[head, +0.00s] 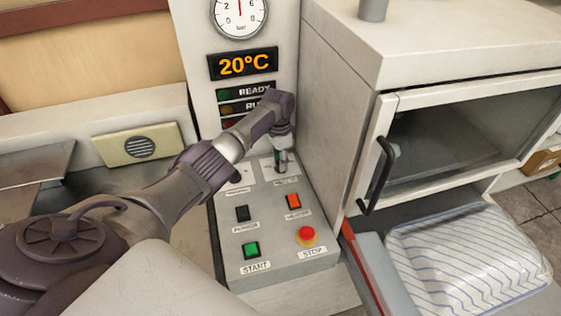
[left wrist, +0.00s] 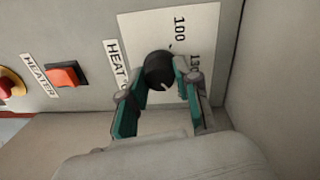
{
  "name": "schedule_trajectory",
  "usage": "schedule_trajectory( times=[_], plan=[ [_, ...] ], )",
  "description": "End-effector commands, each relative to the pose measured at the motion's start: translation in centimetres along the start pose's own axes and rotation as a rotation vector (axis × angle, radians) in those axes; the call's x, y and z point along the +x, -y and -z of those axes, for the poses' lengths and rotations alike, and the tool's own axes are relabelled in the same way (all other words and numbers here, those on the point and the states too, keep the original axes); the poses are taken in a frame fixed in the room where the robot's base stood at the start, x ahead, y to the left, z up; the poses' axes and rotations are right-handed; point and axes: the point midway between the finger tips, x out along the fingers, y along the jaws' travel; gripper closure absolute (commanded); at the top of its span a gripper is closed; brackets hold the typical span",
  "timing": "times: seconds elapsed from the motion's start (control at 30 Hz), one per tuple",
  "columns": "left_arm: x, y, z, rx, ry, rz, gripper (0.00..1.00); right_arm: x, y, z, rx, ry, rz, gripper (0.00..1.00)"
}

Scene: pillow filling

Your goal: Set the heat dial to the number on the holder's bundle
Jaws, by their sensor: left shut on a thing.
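The heat dial (left wrist: 158,68) is a black round knob on a white plate lettered "HEAT". Printed 100 (left wrist: 180,28) and a second number starting with 13, partly covered, show beside it. A small white mark is on the knob's lower part in the left wrist view. My left gripper (left wrist: 161,80) is shut on the dial, one teal finger on each side. In the head view my left gripper (head: 281,163) is at the panel's upper right and hides the dial. The holder and its bundle are not identifiable. My right gripper is not in view.
The control panel (head: 270,235) has a lit orange heater switch (head: 293,201), a black power switch (head: 242,213), a green start button (head: 251,249) and a red stop button (head: 306,236). A display (head: 243,64) reads 20°C. A windowed cabinet (head: 345,120) and striped pillow (head: 465,265) are right.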

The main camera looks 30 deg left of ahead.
Motion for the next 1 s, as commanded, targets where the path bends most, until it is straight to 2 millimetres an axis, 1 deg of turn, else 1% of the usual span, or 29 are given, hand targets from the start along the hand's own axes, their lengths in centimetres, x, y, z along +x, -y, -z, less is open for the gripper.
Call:
schedule_trajectory(
  times=[0.1, 0.33, 0.83, 0.87, 0.9, 1.0],
  plan=[
    [-0.12, 0.09, 0.13, 0.056, -0.001, 0.003, 1.0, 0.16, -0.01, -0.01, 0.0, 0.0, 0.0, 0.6],
    [-0.16, 0.08, 0.16, 0.12, 0.003, 0.003, 1.0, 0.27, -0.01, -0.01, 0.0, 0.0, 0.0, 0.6],
    [-0.23, 0.1, 0.17, 0.136, 0.004, 0.004, 1.0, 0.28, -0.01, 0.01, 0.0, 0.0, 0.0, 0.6],
    [-0.23, 0.1, 0.18, 0.136, 0.004, 0.004, 0.65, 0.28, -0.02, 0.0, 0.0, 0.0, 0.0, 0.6],
    [-0.23, 0.1, 0.17, 0.136, 0.004, 0.004, 0.58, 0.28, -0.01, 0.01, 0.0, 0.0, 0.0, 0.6],
    [-0.18, 0.08, 0.14, 0.135, 0.005, 0.003, 0.43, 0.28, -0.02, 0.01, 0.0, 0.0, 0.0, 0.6]
  ],
)
